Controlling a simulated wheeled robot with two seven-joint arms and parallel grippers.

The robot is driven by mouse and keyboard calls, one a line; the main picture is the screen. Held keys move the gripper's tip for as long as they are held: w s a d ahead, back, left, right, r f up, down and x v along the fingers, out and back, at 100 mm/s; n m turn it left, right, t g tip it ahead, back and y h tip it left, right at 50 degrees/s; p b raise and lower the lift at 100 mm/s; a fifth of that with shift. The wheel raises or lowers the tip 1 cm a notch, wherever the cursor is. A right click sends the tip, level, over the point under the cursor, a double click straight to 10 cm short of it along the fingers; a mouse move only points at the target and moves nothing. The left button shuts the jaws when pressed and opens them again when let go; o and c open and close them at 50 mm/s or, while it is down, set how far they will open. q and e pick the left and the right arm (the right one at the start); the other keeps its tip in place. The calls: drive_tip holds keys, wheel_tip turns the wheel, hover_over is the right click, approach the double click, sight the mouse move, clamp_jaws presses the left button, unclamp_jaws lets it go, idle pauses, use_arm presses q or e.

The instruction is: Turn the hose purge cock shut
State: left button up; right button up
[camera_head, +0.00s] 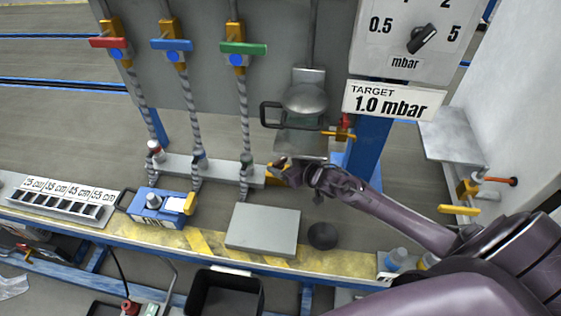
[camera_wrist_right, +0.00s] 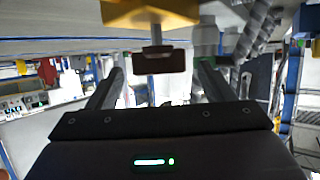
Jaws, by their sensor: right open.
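The hose purge cock, with a brass-yellow body (camera_head: 277,179), sits at the right end of the pale hose manifold bar (camera_head: 215,171). In the right wrist view its body (camera_wrist_right: 150,12) is at the top, with a short stem down to a dark reddish-brown handle (camera_wrist_right: 165,60). My right gripper (camera_head: 283,168) is at the cock and partly covers it in the head view. In the wrist view the gripper (camera_wrist_right: 160,78) is open, one finger on each side of the handle, with gaps showing. My left gripper is not in view.
Three grey hoses run down to the manifold from red (camera_head: 108,42), blue (camera_head: 171,45) and green (camera_head: 243,49) lever valves. A grey block (camera_head: 263,230) and a dark round disc (camera_head: 322,236) lie below my gripper. A black handle frame (camera_head: 270,115) stands above it.

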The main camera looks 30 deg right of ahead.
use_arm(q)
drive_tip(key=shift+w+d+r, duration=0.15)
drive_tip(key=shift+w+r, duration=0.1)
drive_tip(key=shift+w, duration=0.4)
use_arm(e)
drive_tip(key=shift+x, duration=1.25)
